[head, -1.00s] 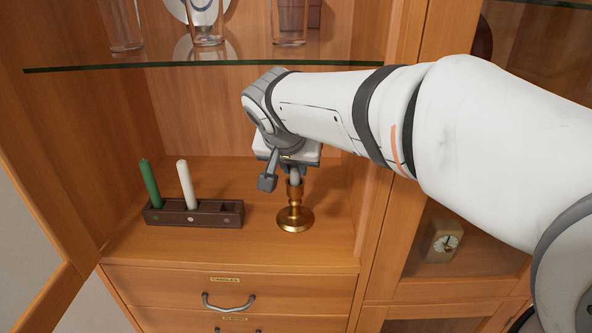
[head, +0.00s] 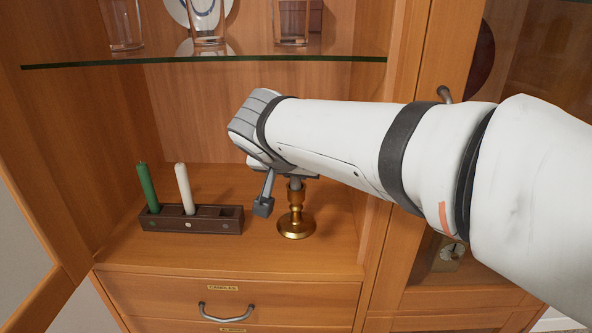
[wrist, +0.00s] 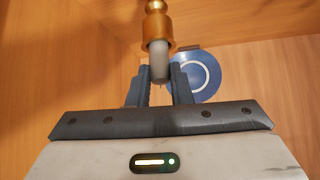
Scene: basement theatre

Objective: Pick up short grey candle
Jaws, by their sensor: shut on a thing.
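The short grey candle (wrist: 159,62) stands between the two fingers of my gripper (wrist: 160,82), which is shut on it. Its base end meets the cup of a brass candlestick (head: 296,222), which also shows in the wrist view (wrist: 157,28). In the head view a small grey part of the candle (head: 296,184) shows between my gripper and the cup. My wrist hides the rest there. The candlestick stands upright on the cabinet's wooden floor.
A dark wooden rack (head: 190,219) left of the candlestick holds a green candle (head: 148,188) and a white candle (head: 185,188). A glass shelf (head: 205,60) with glasses spans above my wrist. The cabinet's side post is on the right; drawers are below.

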